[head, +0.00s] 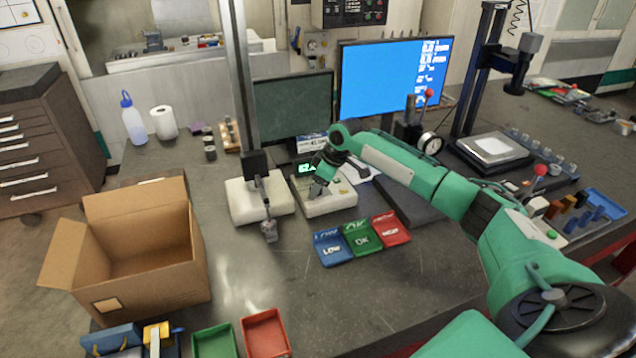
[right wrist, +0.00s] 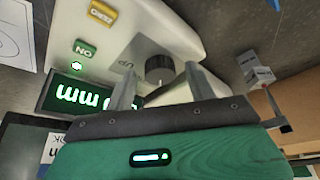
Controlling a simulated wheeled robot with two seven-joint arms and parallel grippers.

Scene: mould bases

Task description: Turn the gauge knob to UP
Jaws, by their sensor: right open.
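The gauge box (head: 335,201) is a pale unit on the bench, with a lit green display (right wrist: 85,97). In the right wrist view its black round knob (right wrist: 160,68) shows near the printed word UP. My right gripper (head: 318,188) is over the box in the head view and hides the knob there. In the right wrist view the right gripper (right wrist: 159,84) is open, with one finger to each side of the knob. I cannot tell if either finger touches it. A green ON button (right wrist: 84,48) and a yellow ZERO button (right wrist: 104,12) sit beside the display. My left gripper is not in view.
The gauge stand (head: 257,196) with its tall post is just left of the box. Blue, green and red trays (head: 362,238) lie in front. Two monitors (head: 390,80) stand behind. An open cardboard box (head: 150,230) is at left.

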